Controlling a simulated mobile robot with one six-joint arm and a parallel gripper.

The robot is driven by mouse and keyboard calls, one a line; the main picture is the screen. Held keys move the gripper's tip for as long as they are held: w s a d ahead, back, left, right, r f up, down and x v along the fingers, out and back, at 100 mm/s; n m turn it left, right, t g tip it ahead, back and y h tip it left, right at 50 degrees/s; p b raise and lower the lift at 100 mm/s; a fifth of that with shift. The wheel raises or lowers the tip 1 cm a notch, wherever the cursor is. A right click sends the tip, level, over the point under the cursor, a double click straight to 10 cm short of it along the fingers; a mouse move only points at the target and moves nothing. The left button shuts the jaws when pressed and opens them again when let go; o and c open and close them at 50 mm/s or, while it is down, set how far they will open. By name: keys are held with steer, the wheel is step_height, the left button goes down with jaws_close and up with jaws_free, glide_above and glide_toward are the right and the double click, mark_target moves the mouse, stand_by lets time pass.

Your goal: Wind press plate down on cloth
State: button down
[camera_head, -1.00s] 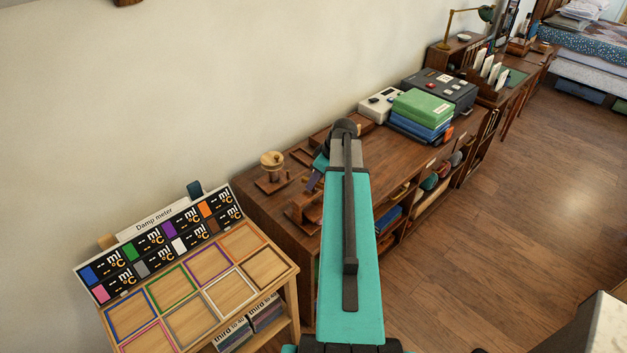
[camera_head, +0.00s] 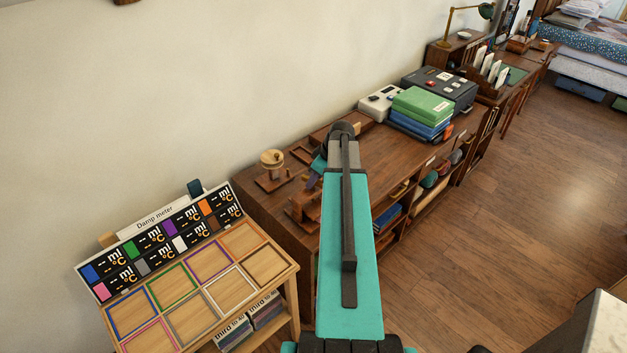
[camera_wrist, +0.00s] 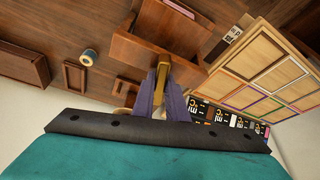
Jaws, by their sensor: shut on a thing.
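The wooden press (camera_head: 303,208) stands on the dark wooden bench, left of my arm and partly hidden by it. In the wrist view the press (camera_wrist: 150,58) is a brown wooden body with a broad block at its top. My gripper (camera_wrist: 163,82) has purple fingers and is shut on a narrow brass-coloured handle (camera_wrist: 163,70) against the press. In the head view my gripper (camera_head: 312,182) shows only as a small purple patch above the press.
A round wooden spool on a stand (camera_head: 271,162) is left of the press. Green and blue boxes (camera_head: 422,106) stand farther along the bench. The damp meter board (camera_head: 160,235) with its coloured-frame tray (camera_head: 205,290) is at the left.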

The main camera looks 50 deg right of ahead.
steer(key=shift+m+h+b, duration=0.3)
steer(key=shift+m+b, duration=0.2)
steer(key=shift+b, duration=0.05)
